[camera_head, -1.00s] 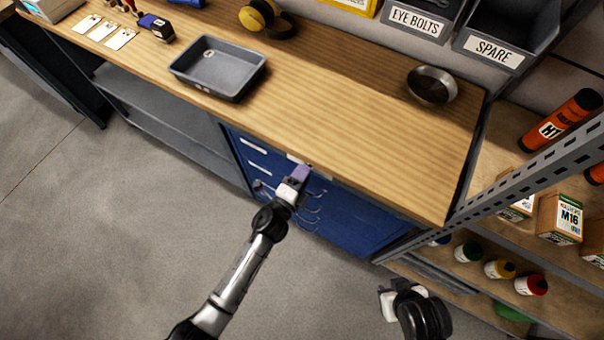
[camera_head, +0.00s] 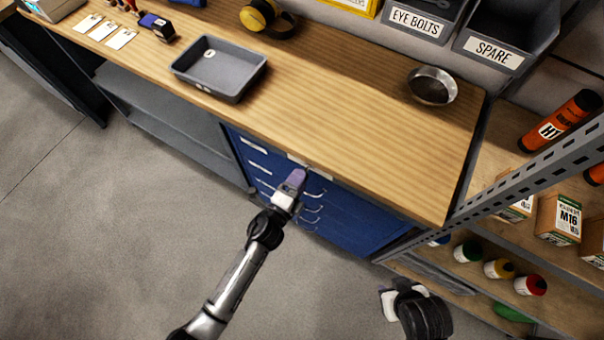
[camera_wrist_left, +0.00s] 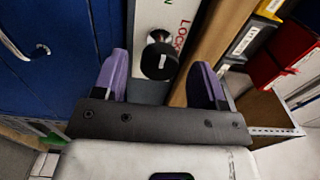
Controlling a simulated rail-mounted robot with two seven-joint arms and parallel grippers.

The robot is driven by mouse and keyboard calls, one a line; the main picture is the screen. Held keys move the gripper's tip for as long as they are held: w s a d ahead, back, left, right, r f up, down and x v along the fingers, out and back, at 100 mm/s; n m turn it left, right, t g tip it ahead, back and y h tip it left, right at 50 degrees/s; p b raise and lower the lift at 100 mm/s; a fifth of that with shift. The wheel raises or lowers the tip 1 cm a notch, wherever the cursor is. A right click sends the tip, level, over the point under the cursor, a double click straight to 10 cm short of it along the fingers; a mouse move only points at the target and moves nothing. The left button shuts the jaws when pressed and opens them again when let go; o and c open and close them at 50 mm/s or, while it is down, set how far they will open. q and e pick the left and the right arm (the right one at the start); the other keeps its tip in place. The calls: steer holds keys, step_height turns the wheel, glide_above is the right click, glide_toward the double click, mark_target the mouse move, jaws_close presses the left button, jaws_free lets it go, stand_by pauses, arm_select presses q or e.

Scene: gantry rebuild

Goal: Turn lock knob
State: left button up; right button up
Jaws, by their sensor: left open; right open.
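The lock knob (camera_wrist_left: 159,61) is round and black with a white mark, seen in the left wrist view. It sits on a pale plate (camera_wrist_left: 168,15) with red "LOCK" lettering, partly hidden behind the knob. My left gripper (camera_wrist_left: 162,80) is open, with one purple finger on each side of the knob and no visible contact. In the head view my left gripper (camera_head: 294,182) is at the top front of the blue drawer cabinet (camera_head: 360,218), and it hides the knob. My right gripper (camera_head: 388,300) is low at the right, away from the cabinet, its fingers mostly hidden.
The wooden worktop (camera_head: 350,120) overhangs the cabinet just above my left gripper. A grey tray (camera_head: 190,80) and a metal bowl (camera_head: 455,92) stand on it. A shelf rack (camera_head: 480,215) with bottles and boxes stands at the right. The floor in front is clear.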

arm_select(q)
steer(key=v, duration=1.1)
steer(key=shift+s+a, duration=0.2)
